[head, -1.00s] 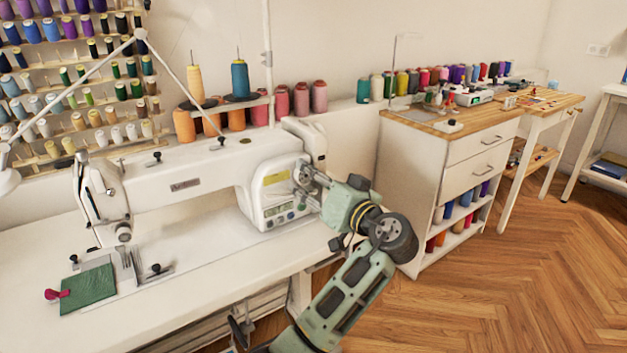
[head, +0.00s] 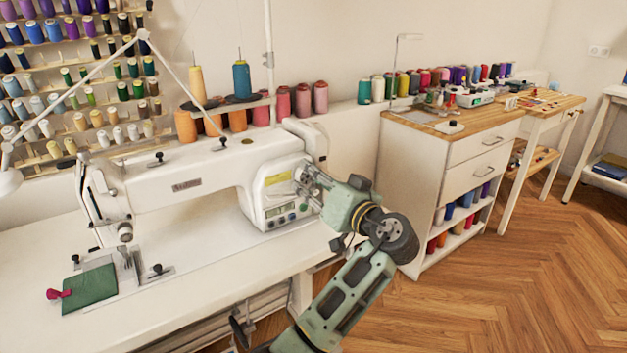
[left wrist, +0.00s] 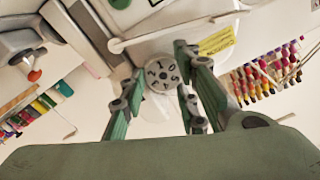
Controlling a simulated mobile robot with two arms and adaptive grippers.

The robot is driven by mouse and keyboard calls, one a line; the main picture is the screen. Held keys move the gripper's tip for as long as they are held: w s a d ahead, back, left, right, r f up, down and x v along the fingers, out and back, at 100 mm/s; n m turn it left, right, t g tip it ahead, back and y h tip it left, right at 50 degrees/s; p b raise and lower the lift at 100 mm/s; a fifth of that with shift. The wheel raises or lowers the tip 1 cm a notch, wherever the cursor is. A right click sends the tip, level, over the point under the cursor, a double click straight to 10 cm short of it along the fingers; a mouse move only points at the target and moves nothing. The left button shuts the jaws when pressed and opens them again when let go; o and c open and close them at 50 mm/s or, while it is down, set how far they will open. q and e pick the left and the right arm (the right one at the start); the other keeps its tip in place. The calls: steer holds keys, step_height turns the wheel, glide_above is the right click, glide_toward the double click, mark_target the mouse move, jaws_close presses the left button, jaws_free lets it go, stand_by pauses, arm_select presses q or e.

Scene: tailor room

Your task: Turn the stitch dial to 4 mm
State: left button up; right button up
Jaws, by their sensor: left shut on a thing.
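The white sewing machine (head: 215,170) stands on the white table. Its stitch dial, at the right end of the head, is mostly hidden behind my left gripper (head: 308,181) in the head view. In the left wrist view the round grey stitch dial (left wrist: 162,75) shows its face with dark numbers, too small to read surely. The fingers of my left gripper (left wrist: 161,88) are on either side of the dial, shut on its rim. My right gripper is not in view.
A green cloth (head: 90,288) lies under the needle area at the machine's left. A small display panel (head: 283,212) sits below the dial. Thread cones (head: 302,100) stand behind the machine. A wooden-topped cabinet (head: 450,130) stands to the right.

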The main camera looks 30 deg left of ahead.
arm_select(q)
steer(key=shift+d+f, duration=0.1)
steer(key=shift+f, duration=0.25)
steer(key=o, duration=1)
steer(key=shift+w, duration=0.1)
steer(key=shift+c, duration=0.2)
steer(key=shift+o, duration=0.3)
steer(key=shift+r, duration=0.15)
steer(key=shift+d, duration=0.1)
steer(key=v, duration=1.2)
